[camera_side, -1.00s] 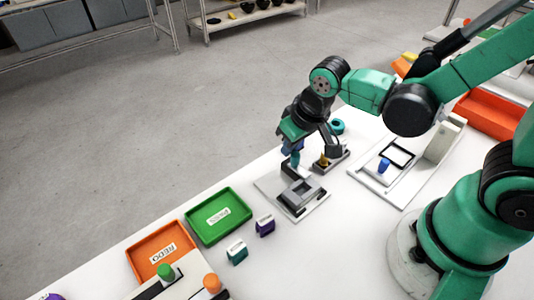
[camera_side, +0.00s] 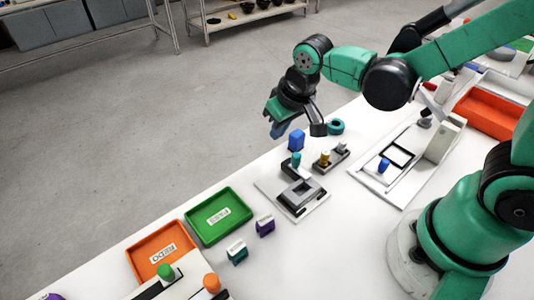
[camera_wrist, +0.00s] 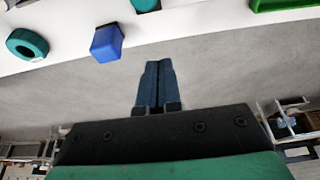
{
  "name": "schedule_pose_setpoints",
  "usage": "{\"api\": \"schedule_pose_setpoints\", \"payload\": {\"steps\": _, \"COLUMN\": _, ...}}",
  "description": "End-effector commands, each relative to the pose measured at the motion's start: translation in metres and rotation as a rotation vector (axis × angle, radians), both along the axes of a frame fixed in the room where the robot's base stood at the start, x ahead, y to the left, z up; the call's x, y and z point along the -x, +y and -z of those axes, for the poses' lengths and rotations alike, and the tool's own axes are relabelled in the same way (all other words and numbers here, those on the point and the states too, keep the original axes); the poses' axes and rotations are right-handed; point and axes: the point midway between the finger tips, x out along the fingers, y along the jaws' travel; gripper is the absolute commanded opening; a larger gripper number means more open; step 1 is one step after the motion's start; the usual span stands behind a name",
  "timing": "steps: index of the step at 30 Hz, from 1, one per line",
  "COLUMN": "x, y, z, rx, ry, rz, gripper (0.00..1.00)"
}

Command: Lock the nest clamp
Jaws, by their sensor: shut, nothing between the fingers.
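The nest fixture is a pale plate (camera_side: 262,184) near the far table edge, carrying a dark grey square nest (camera_side: 302,194). A teal knob (camera_side: 296,159) stands on a dark bar at its back, apparently the clamp handle. Whether the clamp is locked cannot be told. A teal knob also shows at the top of the wrist view (camera_wrist: 145,4). My gripper (camera_side: 274,131) is above and beyond the knob, apart from it, past the table's far edge. Its blue fingers (camera_wrist: 158,64) are together and empty, with floor behind them.
A blue block (camera_side: 296,140) and a teal ring (camera_side: 335,127) stand close behind the fixture. A small grey holder with an amber knob (camera_side: 325,158) is to its right. A green tray (camera_side: 219,216) and an orange tray (camera_side: 161,252) lie left.

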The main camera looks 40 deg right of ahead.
Motion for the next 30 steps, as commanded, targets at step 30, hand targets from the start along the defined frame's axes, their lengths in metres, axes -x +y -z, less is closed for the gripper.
{"api": "schedule_pose_setpoints", "payload": {"steps": 30, "x": 0.027, "y": 0.0, "z": -0.076, "rx": 0.0, "ry": -0.001, "rz": -0.001, "gripper": 0.0}}
